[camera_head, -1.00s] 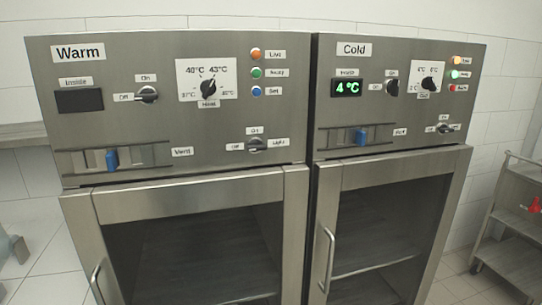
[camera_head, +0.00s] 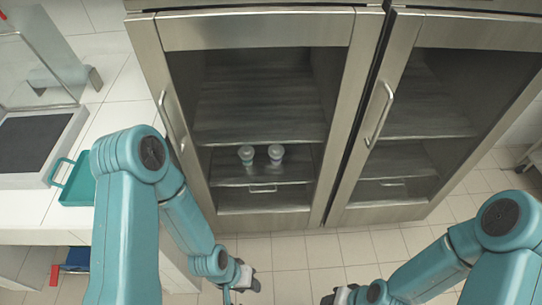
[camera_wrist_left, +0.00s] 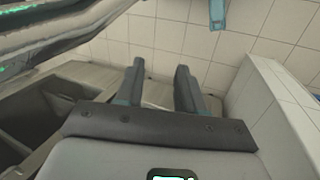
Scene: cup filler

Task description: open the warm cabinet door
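The warm cabinet door (camera_head: 262,32) is the left of two steel-framed glass doors in the head view. It looks closed. Its bar handle (camera_head: 163,112) is on the door's left side. My left gripper (camera_head: 243,278) is low in the head view, in front of and below the door, apart from the handle. In the left wrist view its two dark fingers (camera_wrist_left: 160,88) stand apart with nothing between them. My right gripper (camera_head: 340,294) is at the bottom edge, partly cut off; its opening is unclear.
Two small cups (camera_head: 246,155) (camera_head: 276,154) stand on a shelf inside the warm cabinet. The cold cabinet door (camera_head: 408,110) adjoins on the right. A white counter (camera_head: 60,222) with a teal tray (camera_head: 75,185) stands left. Tiled floor (camera_head: 335,250) in front is clear.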

